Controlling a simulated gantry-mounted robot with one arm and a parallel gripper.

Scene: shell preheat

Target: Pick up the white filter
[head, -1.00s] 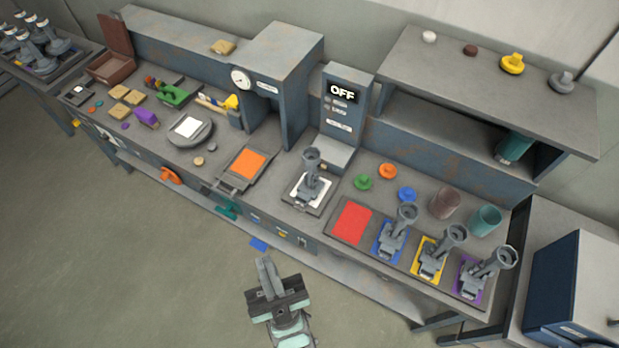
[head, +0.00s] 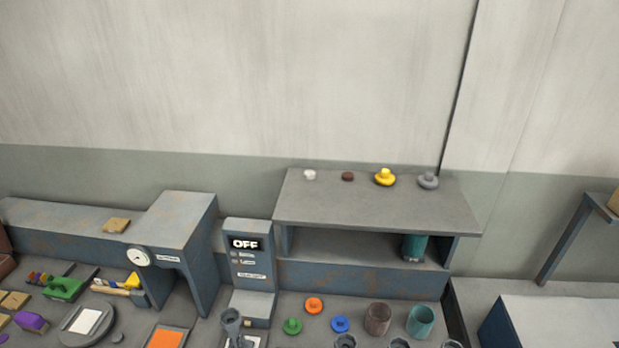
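Nothing in the head view is plainly marked as the white filter. A small white round piece (head: 309,175) sits at the back left of the raised shelf top. A grey upright holder with a cup-like top (head: 231,322) stands in front of the machine reading OFF (head: 246,250); a bit of white pad (head: 254,341) shows beside it, cut by the lower edge. A white square (head: 85,321) lies on a round grey plate at the lower left. My gripper is out of view.
The shelf (head: 375,205) also carries a brown piece (head: 347,176), a yellow knob (head: 385,178) and a grey knob (head: 428,181). Green (head: 292,326), orange (head: 313,305) and blue (head: 340,324) knobs and two cups stand on the bench below. Most of the shelf top is clear.

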